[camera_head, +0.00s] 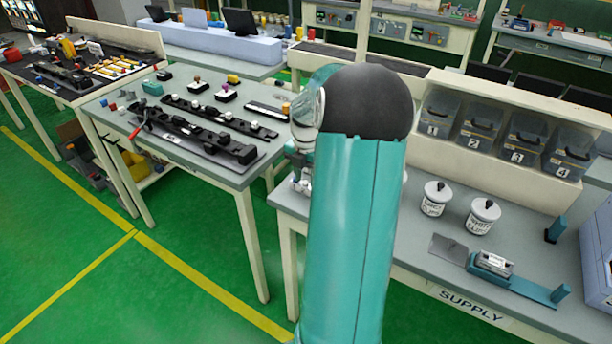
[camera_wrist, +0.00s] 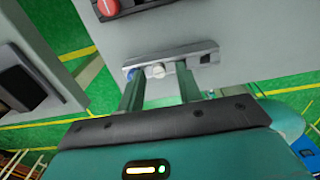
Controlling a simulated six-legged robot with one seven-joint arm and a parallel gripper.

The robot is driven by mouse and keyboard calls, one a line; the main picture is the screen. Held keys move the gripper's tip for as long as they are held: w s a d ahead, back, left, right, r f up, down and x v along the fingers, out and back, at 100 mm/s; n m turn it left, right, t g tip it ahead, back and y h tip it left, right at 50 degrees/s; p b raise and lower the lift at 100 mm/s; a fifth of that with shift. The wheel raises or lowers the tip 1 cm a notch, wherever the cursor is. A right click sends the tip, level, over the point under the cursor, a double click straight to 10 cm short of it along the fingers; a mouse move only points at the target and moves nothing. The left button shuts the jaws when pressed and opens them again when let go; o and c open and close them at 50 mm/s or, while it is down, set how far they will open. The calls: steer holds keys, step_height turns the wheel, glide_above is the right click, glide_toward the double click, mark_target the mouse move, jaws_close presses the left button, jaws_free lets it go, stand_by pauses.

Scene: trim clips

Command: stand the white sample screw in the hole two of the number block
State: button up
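In the wrist view, my gripper (camera_wrist: 160,77) reaches over a narrow grey bar (camera_wrist: 196,51), which looks like the number block. Its two green fingers are apart, one on each side of a small white round head (camera_wrist: 157,70), likely the white sample screw. A gap shows between the head and each finger. The head appears to be at the bar; I cannot tell whether it stands in a hole or which one. A blue piece (camera_wrist: 130,74) shows beside the left finger. No numbers are readable. In the head view, my arm hides my gripper.
A red button (camera_wrist: 106,7) lies beyond the bar in the wrist view. In the head view, the left table (camera_head: 222,172) holds dark racks (camera_head: 190,133) and small parts. The supply table has two white jars (camera_head: 435,198), a teal fixture (camera_head: 510,277) and numbered bins (camera_head: 480,125).

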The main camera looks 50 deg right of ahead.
steer(key=shift+w, duration=0.15)
step_height(320, 180, up, 14)
stand_by(0.4)
steer(key=shift+a+f, duration=0.1)
stand_by(0.4)
steer(key=w+a+r+m+t+h, duration=0.1)
steer(key=a+r+m, duration=0.25)
steer(key=a, duration=0.85)
steer(key=w+a+r+m+t+h, duration=0.15)
steer(key=a+m, duration=0.35)
steer(key=a, duration=0.7)
steer(key=s+a+f+m+t+y, duration=0.1)
steer(key=s+a+m, duration=0.4)
steer(key=a, duration=0.3)
steer(key=s+a+f+m+t+y, duration=0.1)
steer(key=s+a+m+t, duration=0.1)
steer(key=s+a+m, duration=0.3)
steer(key=a, duration=0.4)
steer(key=shift+s+a+f, duration=0.2)
